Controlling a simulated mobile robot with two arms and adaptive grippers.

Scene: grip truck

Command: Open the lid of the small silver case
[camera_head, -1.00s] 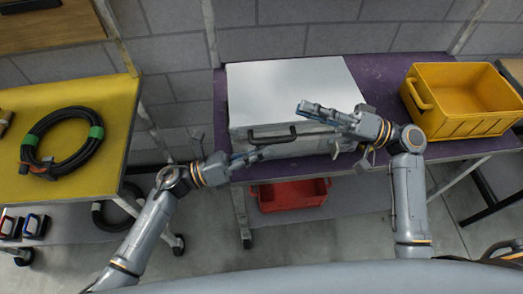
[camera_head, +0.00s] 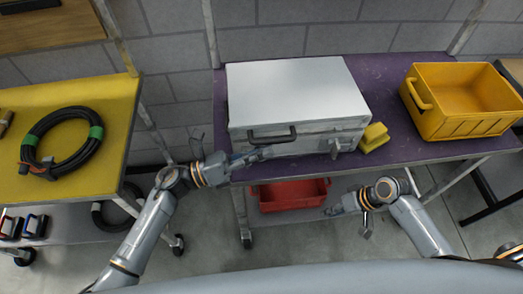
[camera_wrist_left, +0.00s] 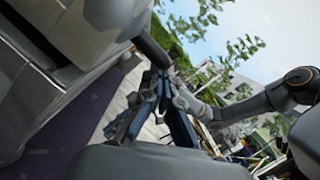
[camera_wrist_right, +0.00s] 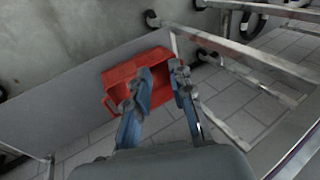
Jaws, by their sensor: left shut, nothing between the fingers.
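The silver case (camera_head: 295,88) sits on the purple table with its lid lying flat. Its front shows a black handle (camera_head: 271,136) and a grey latch (camera_head: 335,147) on the right. My left gripper (camera_head: 262,154) is shut and empty just in front of the case, below the handle. In the left wrist view the grey case (camera_wrist_left: 75,50) fills the left side, and the shut fingers (camera_wrist_left: 160,85) are beside the dark handle (camera_wrist_left: 152,48). My right gripper (camera_head: 330,211) is low, in front of the table. Its fingers (camera_wrist_right: 160,75) are apart and empty in the right wrist view.
The purple table (camera_head: 405,140) also carries a yellow block (camera_head: 375,137) and a yellow bin (camera_head: 465,125). A red bin (camera_head: 290,202) is on the shelf below, near my right gripper. A yellow table (camera_head: 95,185) with a coiled black cable (camera_head: 62,142) stands left.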

